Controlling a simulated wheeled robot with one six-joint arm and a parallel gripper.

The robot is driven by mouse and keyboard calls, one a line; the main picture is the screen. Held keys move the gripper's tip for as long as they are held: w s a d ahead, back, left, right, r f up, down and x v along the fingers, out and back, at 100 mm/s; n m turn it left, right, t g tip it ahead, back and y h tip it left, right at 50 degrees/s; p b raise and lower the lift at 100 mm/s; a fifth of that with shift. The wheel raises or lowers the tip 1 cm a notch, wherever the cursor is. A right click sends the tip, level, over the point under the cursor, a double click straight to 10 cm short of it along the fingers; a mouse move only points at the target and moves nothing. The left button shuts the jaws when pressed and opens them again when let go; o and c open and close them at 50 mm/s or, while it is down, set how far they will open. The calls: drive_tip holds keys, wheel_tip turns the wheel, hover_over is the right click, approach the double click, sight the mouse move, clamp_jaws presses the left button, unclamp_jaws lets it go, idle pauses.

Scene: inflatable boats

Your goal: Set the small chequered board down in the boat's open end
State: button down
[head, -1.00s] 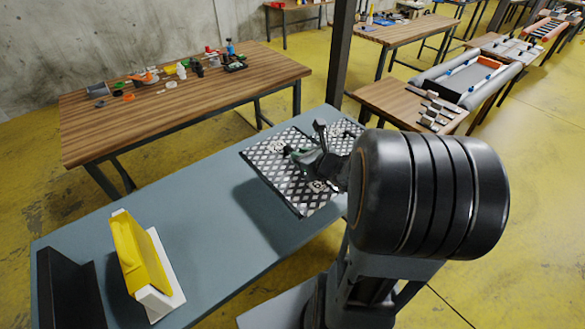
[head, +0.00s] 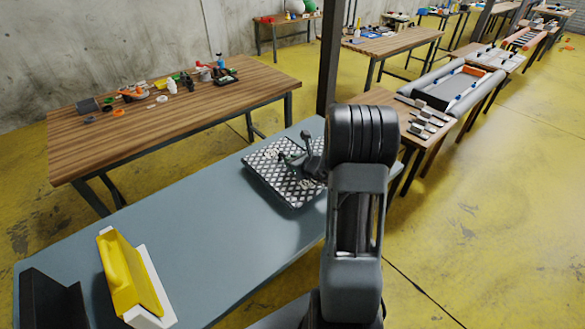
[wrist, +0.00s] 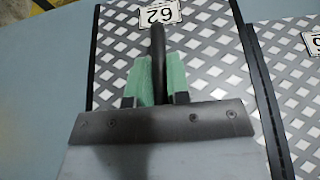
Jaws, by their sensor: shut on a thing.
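The chequered board (head: 262,165) is a grey diamond-pattern plate with dark edges over the blue-grey table. In the wrist view the board (wrist: 205,70) carries a tag reading 62. My gripper (head: 298,160) is over it. Its green fingers (wrist: 158,72) close on either side of a dark bar, which looks like the board's handle. I cannot tell whether the board is clear of the table. A second chequered plate (wrist: 290,80) lies to its right in the wrist view. The grey inflatable boat (head: 450,92) is on a far table at right, its nearer end open.
A yellow block in a white holder (head: 135,280) and a black angled piece (head: 50,300) stand at the blue-grey table's near left. Several plates (head: 425,125) lie before the boat's open end. A dark post (head: 328,60) rises behind my arm. A wooden table (head: 170,110) holds small parts.

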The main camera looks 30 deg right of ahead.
drive_tip(key=shift+w+d+f, duration=0.1)
drive_tip(key=shift+w+f, duration=0.1)
drive_tip(key=shift+f, duration=1.55)
drive_tip(key=shift+f, duration=0.2)
drive_tip(key=c, duration=1.1)
unclamp_jaws()
drive_tip(key=shift+r, duration=0.15)
